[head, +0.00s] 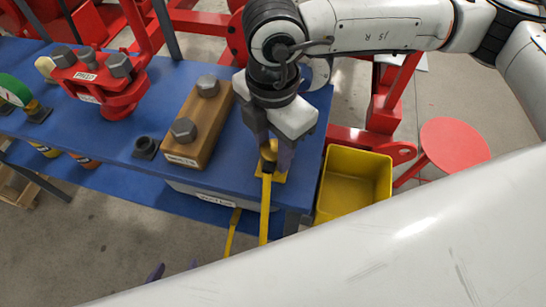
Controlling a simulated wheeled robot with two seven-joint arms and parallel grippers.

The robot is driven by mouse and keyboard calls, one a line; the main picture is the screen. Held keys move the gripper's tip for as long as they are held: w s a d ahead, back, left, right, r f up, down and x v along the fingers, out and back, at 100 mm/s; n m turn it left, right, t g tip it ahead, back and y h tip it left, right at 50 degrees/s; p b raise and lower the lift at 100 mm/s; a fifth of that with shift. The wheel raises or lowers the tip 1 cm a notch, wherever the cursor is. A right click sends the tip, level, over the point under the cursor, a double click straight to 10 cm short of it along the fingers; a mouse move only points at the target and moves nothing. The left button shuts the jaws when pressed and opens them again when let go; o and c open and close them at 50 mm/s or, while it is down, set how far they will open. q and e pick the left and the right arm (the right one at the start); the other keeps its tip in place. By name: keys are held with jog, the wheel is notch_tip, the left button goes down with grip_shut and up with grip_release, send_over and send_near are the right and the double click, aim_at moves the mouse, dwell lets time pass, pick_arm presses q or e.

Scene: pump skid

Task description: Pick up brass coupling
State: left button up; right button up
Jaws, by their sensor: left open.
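A brass-yellow piece (268,152) sits at the right end of the blue table, by a small yellow patch. A long yellow strip runs from it down past the table's front edge. I cannot tell for sure whether this piece is the brass coupling. My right gripper (272,150) points down over it, with dark fingers on either side; whether they grip it is unclear. My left gripper (174,269) shows only as two purple fingertips, apart and with nothing seen between them, low in front of the table. The rest of it is hidden behind my white arm.
On the blue table (120,135) stand a wooden block with two large bolts (205,120), a red bolted fixture (105,85), a dark square fitting (145,147) and a green-rimmed gauge (14,90). A yellow bin (353,180) and a red round stool (455,147) stand right.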

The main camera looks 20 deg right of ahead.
aim_at(273, 149)
jog(key=c, duration=0.6)
notch_tip(273, 149, up, 10)
jog(key=shift+r+b, duration=0.1)
jog(key=shift+b, duration=0.3)
